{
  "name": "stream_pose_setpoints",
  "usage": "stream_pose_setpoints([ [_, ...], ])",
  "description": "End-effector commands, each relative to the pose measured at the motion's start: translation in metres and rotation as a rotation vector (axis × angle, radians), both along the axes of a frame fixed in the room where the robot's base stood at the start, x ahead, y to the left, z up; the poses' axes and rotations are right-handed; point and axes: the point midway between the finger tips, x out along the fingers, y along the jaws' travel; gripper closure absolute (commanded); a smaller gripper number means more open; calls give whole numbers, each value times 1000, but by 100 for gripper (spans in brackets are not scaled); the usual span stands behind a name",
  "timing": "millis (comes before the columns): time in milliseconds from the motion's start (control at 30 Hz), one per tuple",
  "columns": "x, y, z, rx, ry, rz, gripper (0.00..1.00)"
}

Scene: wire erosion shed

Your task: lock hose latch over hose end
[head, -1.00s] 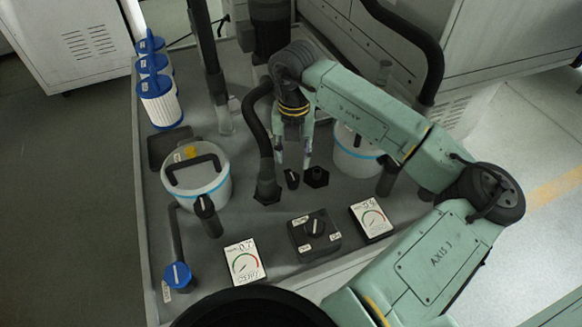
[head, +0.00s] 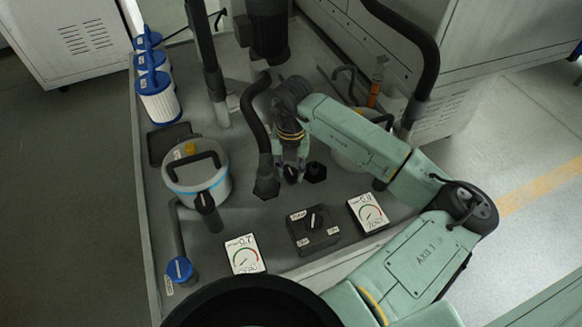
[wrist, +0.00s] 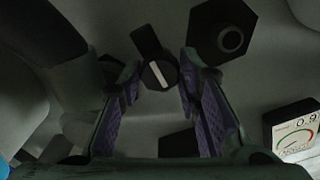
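A small black latch knob with a white stripe (head: 290,173) stands on the grey deck just right of the black hose end (head: 266,186). In the wrist view the latch knob (wrist: 158,75) has a short dark arm pointing up-left. My gripper (head: 291,168) is low over the knob, pointing down. In the wrist view the purple-padded fingers of my gripper (wrist: 161,78) are apart, one on each side of the knob, with gaps visible. A black hexagonal fitting (wrist: 222,30) sits right of the knob; it also shows in the head view (head: 315,172).
A curved black hose (head: 257,120) rises close left of my gripper. A lidded bucket (head: 199,180) stands left and another pail is partly hidden behind my arm. A switch box (head: 313,229) and two gauges (head: 245,254) (head: 368,213) lie in front.

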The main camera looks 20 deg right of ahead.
Motion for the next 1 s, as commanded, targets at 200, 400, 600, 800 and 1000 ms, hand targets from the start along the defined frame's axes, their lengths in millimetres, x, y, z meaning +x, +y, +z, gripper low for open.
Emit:
stream_pose_setpoints([
  [200,0,0,0,0,0,0,87],
  [400,0,0,0,0,0,0,97],
  [600,0,0,-1,-3,-1,24,97],
  [800,1,-1,-5,-4,-2,113,97],
  [1000,1,-1,-7,-6,-3,271,97],
])
